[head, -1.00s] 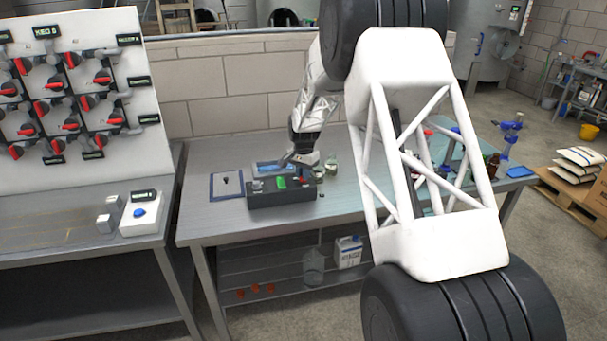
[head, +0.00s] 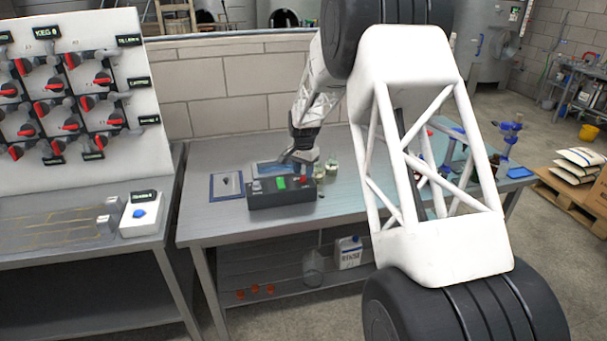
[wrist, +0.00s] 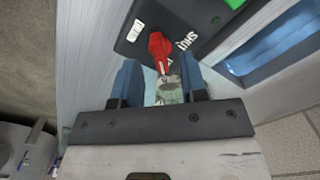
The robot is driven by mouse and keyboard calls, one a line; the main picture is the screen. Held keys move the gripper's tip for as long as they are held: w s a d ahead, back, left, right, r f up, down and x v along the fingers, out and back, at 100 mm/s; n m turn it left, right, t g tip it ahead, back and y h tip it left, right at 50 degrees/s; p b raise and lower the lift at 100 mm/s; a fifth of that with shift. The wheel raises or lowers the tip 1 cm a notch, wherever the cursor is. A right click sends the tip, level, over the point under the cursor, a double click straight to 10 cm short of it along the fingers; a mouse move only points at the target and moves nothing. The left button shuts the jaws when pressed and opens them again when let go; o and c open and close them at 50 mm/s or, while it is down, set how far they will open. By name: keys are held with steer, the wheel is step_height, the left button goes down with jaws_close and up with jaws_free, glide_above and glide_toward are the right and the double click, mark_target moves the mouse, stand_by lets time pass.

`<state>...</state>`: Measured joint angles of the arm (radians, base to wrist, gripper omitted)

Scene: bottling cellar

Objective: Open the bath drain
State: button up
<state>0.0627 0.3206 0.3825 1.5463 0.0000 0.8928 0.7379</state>
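A dark control box (head: 265,201) stands on the middle bench, with a green part (head: 281,182) on top. A red lever (wrist: 160,46) shows on the box in the wrist view, beside a label reading "SHUT" (wrist: 187,40). A second white label (wrist: 134,30) is too unclear to read. My gripper (wrist: 158,64) is open, its two blue fingers apart on either side of the lever's near end. I cannot tell whether they touch it. In the head view my gripper (head: 298,157) is over the box's right rear. A blue-edged bath (head: 272,169) sits behind the box.
Small glass jars (head: 331,166) stand right of the gripper. A blue-bordered panel (head: 227,185) lies left of the box. A white box with a blue button (head: 139,214) is on the left bench. The middle bench's front left is clear.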

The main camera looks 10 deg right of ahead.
mark_target(304, 176)
steer(key=shift+r, duration=3)
steer(key=shift+s+r, duration=0.2)
steer(key=shift+r, duration=0.05)
steer(key=s+a+r+n, duration=0.1)
steer(key=s+r, duration=0.4)
steer(key=s, duration=0.4)
steer(key=s+a+r+n+t, duration=0.1)
steer(key=s+r+n, duration=0.1)
steer(key=s+r, duration=0.5)
steer(key=s+a+r+n, duration=0.1)
steer(key=s+r, duration=0.2)
steer(key=s, duration=0.8)
steer(key=s+a+f+n+t, duration=0.1)
steer(key=s+n, duration=0.4)
steer(key=s, duration=2.5)
steer(key=shift+s+a+f+t, duration=0.3)
steer(key=shift+s+a, duration=0.1)
steer(key=shift+a, duration=0.15)
